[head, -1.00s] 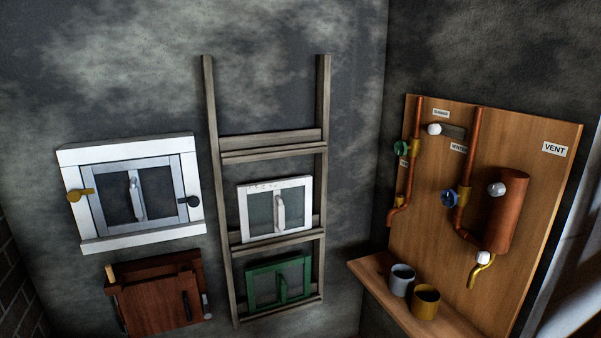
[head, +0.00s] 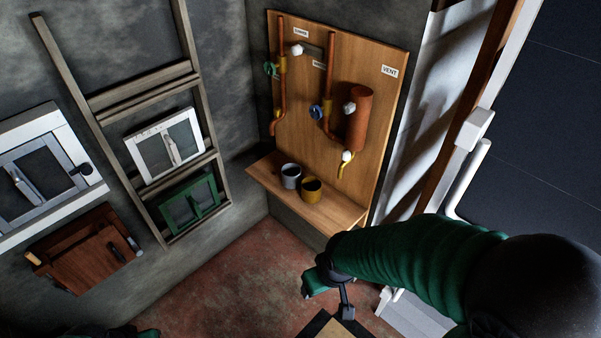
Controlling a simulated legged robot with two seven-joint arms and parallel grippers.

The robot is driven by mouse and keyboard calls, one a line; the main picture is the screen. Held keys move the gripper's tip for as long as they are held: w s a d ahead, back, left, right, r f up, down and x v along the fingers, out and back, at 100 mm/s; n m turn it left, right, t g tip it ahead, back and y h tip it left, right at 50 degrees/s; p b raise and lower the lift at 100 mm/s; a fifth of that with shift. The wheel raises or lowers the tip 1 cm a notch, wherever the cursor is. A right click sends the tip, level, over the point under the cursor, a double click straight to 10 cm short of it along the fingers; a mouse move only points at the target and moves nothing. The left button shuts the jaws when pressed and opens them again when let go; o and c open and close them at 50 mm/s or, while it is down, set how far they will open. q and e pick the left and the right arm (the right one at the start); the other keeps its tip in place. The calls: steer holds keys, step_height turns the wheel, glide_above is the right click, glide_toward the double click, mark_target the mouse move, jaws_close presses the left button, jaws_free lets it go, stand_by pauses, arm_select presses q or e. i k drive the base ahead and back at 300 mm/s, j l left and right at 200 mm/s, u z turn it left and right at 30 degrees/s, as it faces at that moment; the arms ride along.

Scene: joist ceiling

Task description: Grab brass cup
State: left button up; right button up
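The brass cup (head: 311,189) stands upright on the wooden shelf (head: 330,211) below the pipe board. It is yellow-gold with a dark open top. A grey metal cup (head: 291,176) stands just left of it. My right arm comes in from the right, and my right gripper (head: 330,290) hangs low in front of the shelf, apart from the cup. It looks empty, but its finger opening is not clear. Only a dark green sliver, probably of my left arm, shows at the bottom left edge; my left gripper is out of view.
The wooden board (head: 375,110) with copper pipes and valves rises behind the shelf, and a yellow spout (head: 346,168) hangs above near the brass cup. A ladder rack (head: 95,105) leans at left with a green cabinet door (head: 188,204). Red floor (head: 240,270) lies open below.

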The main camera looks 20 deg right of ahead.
mark_target(311, 187)
steer(key=i+l+z, duration=0.25)
steer(key=i, duration=0.35)
steer(key=i+z, duration=0.25)
steer(key=i, duration=0.35)
